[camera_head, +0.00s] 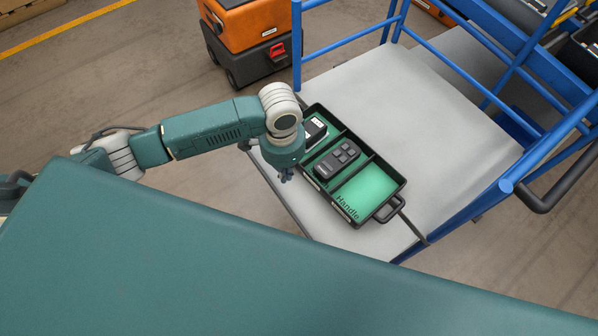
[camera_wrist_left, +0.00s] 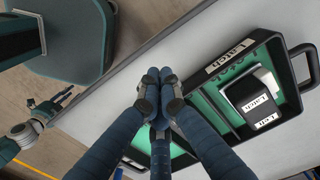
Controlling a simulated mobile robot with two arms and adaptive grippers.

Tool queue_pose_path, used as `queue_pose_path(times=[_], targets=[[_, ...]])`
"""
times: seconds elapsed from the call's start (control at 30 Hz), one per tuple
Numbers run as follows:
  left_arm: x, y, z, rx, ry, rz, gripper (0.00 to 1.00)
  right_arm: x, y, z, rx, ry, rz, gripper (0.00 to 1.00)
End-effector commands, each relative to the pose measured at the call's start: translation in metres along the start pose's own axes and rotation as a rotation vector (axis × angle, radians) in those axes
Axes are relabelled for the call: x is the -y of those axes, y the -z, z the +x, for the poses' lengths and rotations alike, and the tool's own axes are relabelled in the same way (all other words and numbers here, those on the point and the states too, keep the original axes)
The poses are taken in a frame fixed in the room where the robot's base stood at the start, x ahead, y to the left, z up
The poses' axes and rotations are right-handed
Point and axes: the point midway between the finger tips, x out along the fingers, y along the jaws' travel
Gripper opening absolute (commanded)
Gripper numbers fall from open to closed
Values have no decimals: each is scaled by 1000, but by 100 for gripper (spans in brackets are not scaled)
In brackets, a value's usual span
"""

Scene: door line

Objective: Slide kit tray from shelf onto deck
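The kit tray (camera_head: 374,155) is black with green-lined compartments and lies on a pale grey surface with blue rails (camera_head: 420,110). It holds a dark keypad-like device (camera_head: 338,158) and a black-and-white block (camera_head: 314,131); its near-right compartment is bare green, marked "Handle". My left gripper (camera_head: 286,176) is at the tray's left side. In the left wrist view its fingers (camera_wrist_left: 156,80) are drawn together beside the tray's long wall, with nothing visible between them; whether they touch the wall is unclear. My right gripper (camera_wrist_left: 62,98) shows small at the left there, its fingers too small to judge.
An orange and black wheeled unit (camera_head: 250,40) stands on the floor behind. Blue rails (camera_head: 540,160) border the grey surface at the right and back. Bins (camera_head: 580,50) stand beyond. The grey surface behind and right of the tray is clear.

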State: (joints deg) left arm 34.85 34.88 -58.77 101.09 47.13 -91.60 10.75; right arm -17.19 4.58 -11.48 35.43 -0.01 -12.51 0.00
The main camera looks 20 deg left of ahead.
Motion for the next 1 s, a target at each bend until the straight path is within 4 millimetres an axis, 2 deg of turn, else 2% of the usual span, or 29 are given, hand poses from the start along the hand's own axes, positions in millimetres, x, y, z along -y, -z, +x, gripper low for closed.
queue_pose_path(times=[0.1,0.23,0.33,0.5,1.0], targets=[[0,-1,29,4,-1,-2,0,0,0,2,-1,0,0,35],[0,0,54,2,-1,-1,0,0,0,3,0,0,0,35],[0,20,51,-5,1,2,0,0,1,0,0,0,0,35],[0,36,51,-3,1,1,0,0,0,-1,0,0,0,35],[0,42,51,-2,1,1,0,0,1,-2,0,0,1,35]])
